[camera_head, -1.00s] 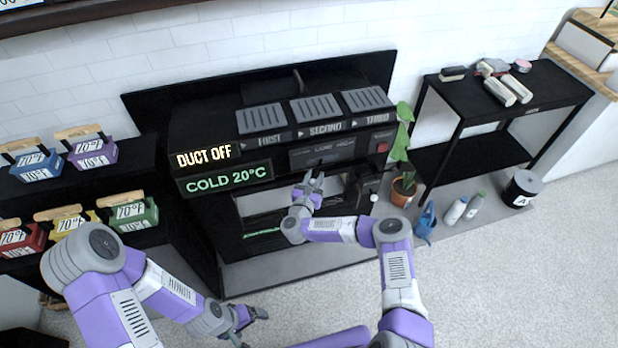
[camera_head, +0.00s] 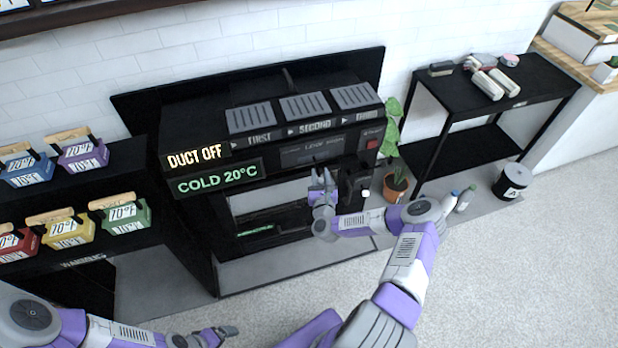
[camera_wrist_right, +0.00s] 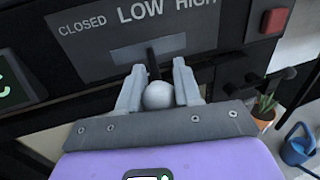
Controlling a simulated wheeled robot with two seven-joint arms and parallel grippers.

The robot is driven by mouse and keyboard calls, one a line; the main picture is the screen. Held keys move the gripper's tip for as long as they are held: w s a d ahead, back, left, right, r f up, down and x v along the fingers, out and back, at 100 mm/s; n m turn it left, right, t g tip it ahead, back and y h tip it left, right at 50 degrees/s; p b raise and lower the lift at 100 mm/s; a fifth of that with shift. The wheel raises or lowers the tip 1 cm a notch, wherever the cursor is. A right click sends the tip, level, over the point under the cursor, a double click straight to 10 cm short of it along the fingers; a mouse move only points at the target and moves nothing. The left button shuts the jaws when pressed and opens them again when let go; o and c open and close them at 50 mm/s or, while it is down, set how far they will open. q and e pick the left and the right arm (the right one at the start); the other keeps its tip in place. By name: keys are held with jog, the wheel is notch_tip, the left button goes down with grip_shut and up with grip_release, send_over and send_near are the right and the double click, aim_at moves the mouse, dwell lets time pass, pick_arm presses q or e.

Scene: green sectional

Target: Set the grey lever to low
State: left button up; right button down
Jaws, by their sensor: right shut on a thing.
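The grey lever (camera_wrist_right: 158,95) has a round grey knob and a dark stem. It comes out of a slot in the panel (camera_wrist_right: 95,40) marked CLOSED, LOW and HIGH. The stem stands near the middle of the slot, roughly below LOW. My right gripper (camera_wrist_right: 157,78) is shut on the knob, with one finger on each side. In the head view my right gripper (camera_head: 321,180) is in front of the black machine (camera_head: 190,125), below the panel; the lever is hard to make out there. My left gripper (camera_head: 218,333) is low at the left, away from the machine; its opening is unclear.
The machine's signs (camera_head: 198,156) read DUCT OFF and COLD 20°C. A red button (camera_head: 371,144) is right of the panel. A potted plant (camera_head: 397,188) and a black shelf (camera_head: 500,95) stand to the right. Coloured boxes (camera_head: 65,232) are on the left shelves. The front floor is clear.

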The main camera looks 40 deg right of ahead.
jog(key=shift+s+d, duration=0.15)
jog(key=shift+d, duration=0.35)
jog(key=c, duration=0.8)
grip_release()
jog(key=p+v, duration=0.1)
jog(key=v, duration=0.6)
jog(key=shift+s+a, duration=0.15)
jog(key=shift+a, duration=0.1)
